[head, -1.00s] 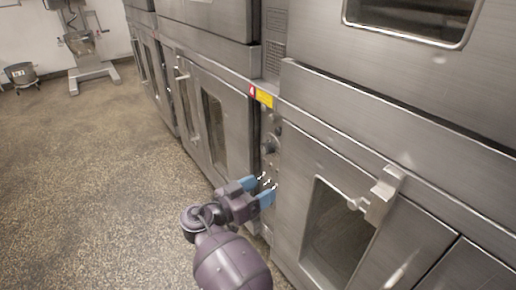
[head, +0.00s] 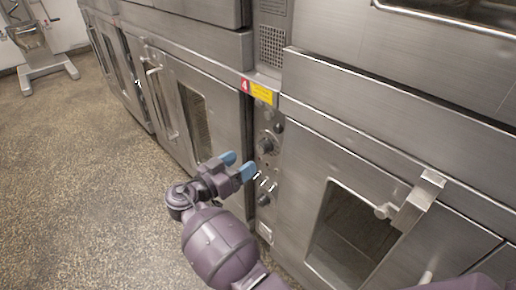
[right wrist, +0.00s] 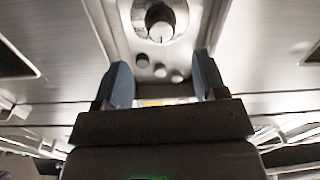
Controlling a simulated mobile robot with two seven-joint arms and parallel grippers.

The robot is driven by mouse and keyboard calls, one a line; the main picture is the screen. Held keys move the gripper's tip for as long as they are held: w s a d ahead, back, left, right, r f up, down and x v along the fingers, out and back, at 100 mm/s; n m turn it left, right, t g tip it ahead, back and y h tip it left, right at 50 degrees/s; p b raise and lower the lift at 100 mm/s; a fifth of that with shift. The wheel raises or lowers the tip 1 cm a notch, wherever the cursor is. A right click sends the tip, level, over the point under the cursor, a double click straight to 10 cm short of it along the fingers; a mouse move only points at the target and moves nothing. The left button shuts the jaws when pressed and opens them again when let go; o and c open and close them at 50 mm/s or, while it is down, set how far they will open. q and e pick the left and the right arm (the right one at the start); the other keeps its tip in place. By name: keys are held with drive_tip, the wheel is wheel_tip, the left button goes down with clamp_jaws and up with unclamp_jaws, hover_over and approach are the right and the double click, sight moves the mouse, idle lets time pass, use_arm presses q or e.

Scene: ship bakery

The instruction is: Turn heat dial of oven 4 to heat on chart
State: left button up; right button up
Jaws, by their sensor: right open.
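The narrow control panel (head: 268,222) of oven 4 stands between two oven doors, under a red "4" tag and yellow label (head: 260,92). It carries a dark round dial (head: 266,146), a smaller knob (head: 279,127) above it, several small switches (head: 265,183) and a lower knob (head: 263,200). My right gripper (head: 239,165) is open and empty, just left of the panel, apart from the dials. In the right wrist view, a large round dial (right wrist: 160,25) and small knobs (right wrist: 160,70) show beyond the open fingers. I cannot read dial settings. No chart is recognizable. My left gripper is out of view.
An oven door (head: 300,150) with a window and a protruding handle (head: 415,205) is right of the panel. More steel ovens (head: 215,85) with handles run back to the left. The speckled floor (head: 90,200) on the left is clear. A floor-standing machine (head: 40,50) is far left.

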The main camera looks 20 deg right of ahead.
sight(260, 149)
use_arm(q)
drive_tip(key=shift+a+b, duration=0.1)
drive_tip(key=shift+b, duration=0.2)
use_arm(e)
drive_tip(key=x, duration=0.8)
